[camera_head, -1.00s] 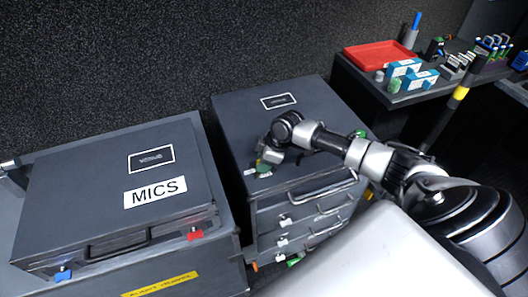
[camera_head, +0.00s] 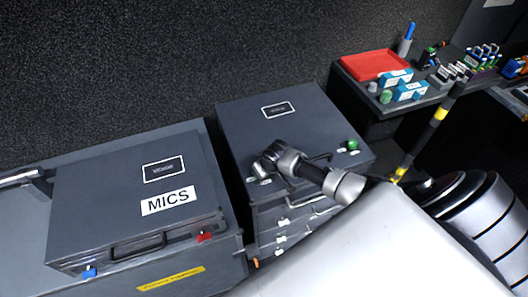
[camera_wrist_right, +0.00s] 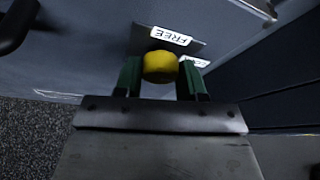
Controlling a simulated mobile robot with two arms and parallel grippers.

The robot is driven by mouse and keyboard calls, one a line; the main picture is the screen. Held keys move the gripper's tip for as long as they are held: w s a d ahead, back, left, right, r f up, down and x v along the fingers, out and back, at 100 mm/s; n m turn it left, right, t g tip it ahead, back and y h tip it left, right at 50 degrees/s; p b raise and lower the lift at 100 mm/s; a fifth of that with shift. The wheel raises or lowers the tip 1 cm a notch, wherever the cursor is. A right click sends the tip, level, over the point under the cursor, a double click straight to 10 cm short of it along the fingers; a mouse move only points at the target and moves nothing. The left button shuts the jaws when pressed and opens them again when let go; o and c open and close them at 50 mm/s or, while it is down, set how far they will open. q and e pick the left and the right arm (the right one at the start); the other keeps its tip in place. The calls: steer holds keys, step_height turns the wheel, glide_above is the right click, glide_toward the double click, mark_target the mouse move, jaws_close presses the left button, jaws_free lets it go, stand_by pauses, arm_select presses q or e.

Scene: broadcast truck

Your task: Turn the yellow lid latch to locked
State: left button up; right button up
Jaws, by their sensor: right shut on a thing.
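The yellow lid latch (camera_wrist_right: 160,66) shows in the right wrist view as a rounded yellow knob. It sits between the two green fingers of my right gripper (camera_wrist_right: 159,80), which is shut on it. A white label reading FREE (camera_wrist_right: 171,36) lies just beyond the latch; a second label (camera_wrist_right: 195,61) to its right is partly covered by a finger. In the head view my right gripper (camera_head: 262,172) is at the front left corner of the dark case lid (camera_head: 240,123) and hides the latch. My left gripper is not in view.
A green knob (camera_head: 352,144) is at the lid's right side, with drawers below. A grey MICS case (camera_head: 100,195) with blue and red latches stands to the left. A side table with a red tray (camera_head: 368,64) and small items is at the back right.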

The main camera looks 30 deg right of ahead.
steer(key=shift+r+m+p, duration=0.1)
steer(key=shift+m+p, duration=0.3)
steer(key=shift+m, duration=0.1)
steer(key=o, duration=0.9)
steer(key=shift+o, duration=0.2)
steer(key=v, duration=1)
steer(key=shift+s+a+r, duration=0.2)
steer(key=shift+r, duration=0.05)
